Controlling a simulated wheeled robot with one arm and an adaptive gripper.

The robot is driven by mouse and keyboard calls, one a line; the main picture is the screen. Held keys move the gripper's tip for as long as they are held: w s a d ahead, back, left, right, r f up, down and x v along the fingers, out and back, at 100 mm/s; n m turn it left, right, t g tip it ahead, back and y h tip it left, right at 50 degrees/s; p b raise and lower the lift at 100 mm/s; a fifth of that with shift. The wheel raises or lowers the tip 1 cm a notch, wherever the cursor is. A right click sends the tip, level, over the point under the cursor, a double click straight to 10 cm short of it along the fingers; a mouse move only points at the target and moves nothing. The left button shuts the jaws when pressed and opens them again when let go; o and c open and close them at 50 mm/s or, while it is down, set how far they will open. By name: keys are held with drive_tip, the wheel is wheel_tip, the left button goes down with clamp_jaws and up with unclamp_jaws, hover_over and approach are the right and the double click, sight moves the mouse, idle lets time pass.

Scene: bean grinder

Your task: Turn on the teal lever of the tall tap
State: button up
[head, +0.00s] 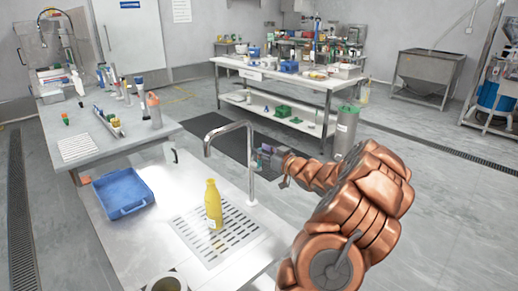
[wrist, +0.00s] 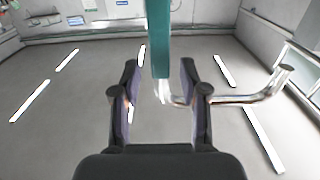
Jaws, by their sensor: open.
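The tall tap (head: 250,165) is a chrome post with a bent spout, standing at the edge of the steel counter. In the wrist view, its teal lever (wrist: 159,38) is a flat bar running down from the top edge to a chrome pipe (wrist: 240,98). My gripper (head: 270,158) is beside the tap post, on its right in the head view. In the wrist view my gripper (wrist: 160,75) is open, with the lower end of the lever in line with the gap between its fingers. I cannot tell whether either finger touches it. The head view does not show the lever clearly.
A yellow bottle (head: 213,203) stands on the slotted drain (head: 240,232) left of the tap. A blue tray (head: 123,190) lies farther left. A cup (head: 167,283) is at the bottom edge. A white table (head: 290,85) with several items stands behind.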

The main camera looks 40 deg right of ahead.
drive_tip(key=shift+w, duration=0.65)
clamp_jaws()
idle(0.4)
